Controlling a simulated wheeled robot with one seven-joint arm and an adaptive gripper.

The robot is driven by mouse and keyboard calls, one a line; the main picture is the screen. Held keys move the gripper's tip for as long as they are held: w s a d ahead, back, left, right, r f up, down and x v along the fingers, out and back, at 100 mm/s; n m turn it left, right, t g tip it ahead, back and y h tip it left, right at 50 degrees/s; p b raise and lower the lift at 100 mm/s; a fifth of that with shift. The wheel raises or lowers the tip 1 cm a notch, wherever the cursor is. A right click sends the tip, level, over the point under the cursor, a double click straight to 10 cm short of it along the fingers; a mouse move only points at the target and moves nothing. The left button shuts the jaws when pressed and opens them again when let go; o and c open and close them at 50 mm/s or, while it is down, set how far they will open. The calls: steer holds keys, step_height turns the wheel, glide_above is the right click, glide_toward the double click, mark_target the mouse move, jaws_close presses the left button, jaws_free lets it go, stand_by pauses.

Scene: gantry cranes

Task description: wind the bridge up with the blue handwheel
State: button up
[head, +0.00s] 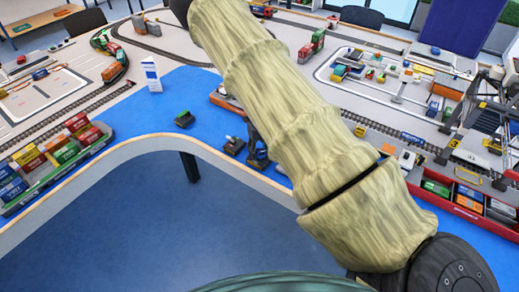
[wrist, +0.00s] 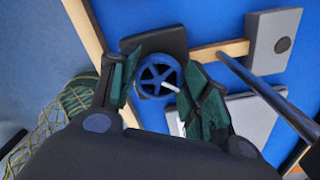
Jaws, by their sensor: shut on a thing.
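The blue handwheel (wrist: 147,79) is in the upper middle of the wrist view, a spoked ring with a pale handle peg (wrist: 171,87). It is set in front of a dark square block (wrist: 158,41). My gripper (wrist: 160,72) has one dark green finger pad on each side of the wheel and is shut on it. The exact contact is partly hidden. In the head view my sleeved arm covers most of the gripper and the wheel. A grey gantry crane (head: 488,108) stands at the right edge; which part is its bridge I cannot tell.
The blue-topped table (head: 170,105) has a curved wooden front edge. A ship with containers (head: 60,155) lies at the left, and a red tray of containers (head: 466,203) at the right. A small white sign (head: 151,74) and a dark green block (head: 184,119) stand on the blue.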

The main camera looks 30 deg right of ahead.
mark_target(260, 151)
steer(key=shift+r, duration=0.1)
steer(key=o, duration=1)
step_height(260, 151, up, 12)
steer(key=shift+f, duration=0.1)
